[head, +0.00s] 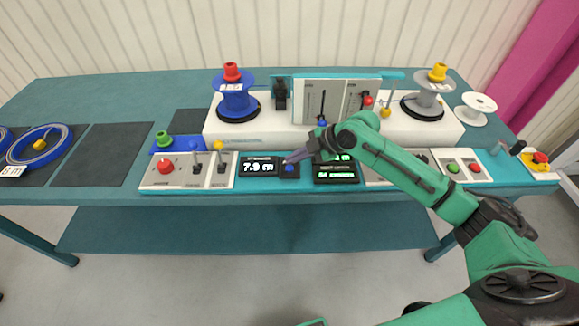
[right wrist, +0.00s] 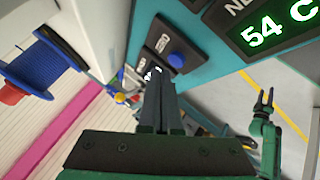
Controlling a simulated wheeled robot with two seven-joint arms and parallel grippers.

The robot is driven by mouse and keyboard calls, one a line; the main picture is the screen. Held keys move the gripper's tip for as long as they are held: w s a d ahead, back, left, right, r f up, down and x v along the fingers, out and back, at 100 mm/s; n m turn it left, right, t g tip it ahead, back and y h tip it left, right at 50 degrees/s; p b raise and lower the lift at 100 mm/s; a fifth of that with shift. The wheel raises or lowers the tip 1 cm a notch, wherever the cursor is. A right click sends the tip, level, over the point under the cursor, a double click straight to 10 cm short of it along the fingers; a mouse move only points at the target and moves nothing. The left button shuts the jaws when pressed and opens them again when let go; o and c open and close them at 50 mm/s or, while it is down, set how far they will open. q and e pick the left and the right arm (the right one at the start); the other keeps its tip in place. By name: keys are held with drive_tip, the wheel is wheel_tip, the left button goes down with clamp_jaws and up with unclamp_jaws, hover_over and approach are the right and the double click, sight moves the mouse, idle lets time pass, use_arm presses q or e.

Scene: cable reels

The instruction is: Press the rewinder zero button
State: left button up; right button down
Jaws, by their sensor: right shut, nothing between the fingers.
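A round blue button (head: 290,169) sits on a small black plate beside the black length display (head: 259,167), which reads about 7.9 m. The blue button also shows in the right wrist view (right wrist: 178,60), with a small label beside it too slanted to read surely. My right gripper (head: 288,160) is shut and empty, its tip close to the button's far side. In the right wrist view its closed fingers (right wrist: 158,76) end just beside the button; I cannot see contact. My left gripper (right wrist: 264,99) shows at the right wrist view's edge, fingers apart, away from the console.
A second display (head: 335,172) with green text stands right of the button. A red button (head: 166,166) and levers stand left on the console. Behind are a blue reel (head: 235,97), a lever panel (head: 335,101) and a grey reel (head: 430,101). Dark mats (head: 107,155) lie left.

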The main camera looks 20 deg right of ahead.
drive_tip(key=shift+f, duration=0.15)
idle(0.5)
drive_tip(key=shift+f, duration=0.3)
drive_tip(key=shift+f+b, duration=0.45)
idle(0.5)
drive_tip(key=shift+r, duration=0.1)
drive_tip(key=shift+r+p, duration=0.75)
drive_tip(key=shift+r, duration=0.05)
wheel_tip(320, 180, up, 5)
drive_tip(key=p, duration=0.4)
idle(0.4)
